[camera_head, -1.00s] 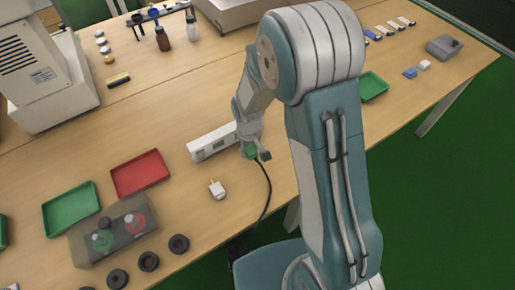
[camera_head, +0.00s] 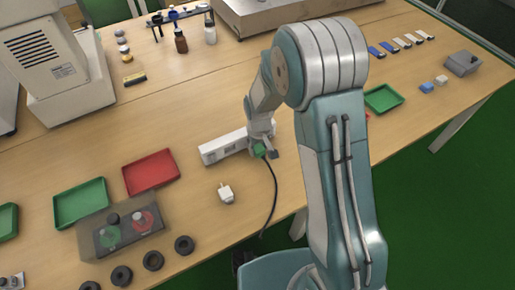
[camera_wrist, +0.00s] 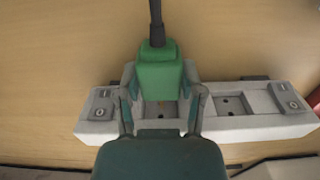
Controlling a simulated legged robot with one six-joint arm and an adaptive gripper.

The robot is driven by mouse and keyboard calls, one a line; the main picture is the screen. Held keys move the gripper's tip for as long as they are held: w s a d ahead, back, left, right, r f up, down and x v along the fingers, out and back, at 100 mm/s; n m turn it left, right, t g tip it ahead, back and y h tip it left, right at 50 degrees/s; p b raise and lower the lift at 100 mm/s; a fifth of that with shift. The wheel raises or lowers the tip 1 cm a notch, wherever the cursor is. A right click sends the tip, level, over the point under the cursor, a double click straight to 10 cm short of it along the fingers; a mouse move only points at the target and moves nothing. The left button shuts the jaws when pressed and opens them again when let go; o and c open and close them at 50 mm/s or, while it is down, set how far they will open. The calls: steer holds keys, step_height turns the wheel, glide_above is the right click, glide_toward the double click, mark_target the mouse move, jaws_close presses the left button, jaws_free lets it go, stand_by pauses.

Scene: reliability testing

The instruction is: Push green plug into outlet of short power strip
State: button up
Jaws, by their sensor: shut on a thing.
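The green plug (camera_wrist: 160,75) is between the fingers of my gripper (camera_wrist: 160,108), with its black cable running up out of the wrist view. The short white power strip (camera_wrist: 250,122) lies beneath, with a switch at each end and an outlet visible right of the plug. The plug overlaps the left outlet area; its prongs are hidden, so I cannot tell how deep it sits. In the head view the strip (camera_head: 222,146) extends left from my gripper.
A white plug (camera_head: 226,193) lies on the table in front of the strip. A red tray (camera_head: 151,172), a green tray (camera_head: 80,203) and a control box (camera_head: 120,225) are at left. The black cable (camera_head: 275,195) hangs toward the table's front edge.

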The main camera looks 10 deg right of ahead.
steer(key=shift+d, duration=0.35)
steer(key=shift+a, duration=0.1)
steer(key=shift+s+a, duration=0.15)
steer(key=shift+a, duration=0.35)
steer(key=shift+d, duration=0.2)
stand_by(0.4)
steer(key=shift+w+a, duration=0.25)
steer(key=shift+w, duration=0.6)
steer(key=shift+w+a, duration=0.2)
steer(key=shift+w, duration=0.6)
stand_by(2.6)
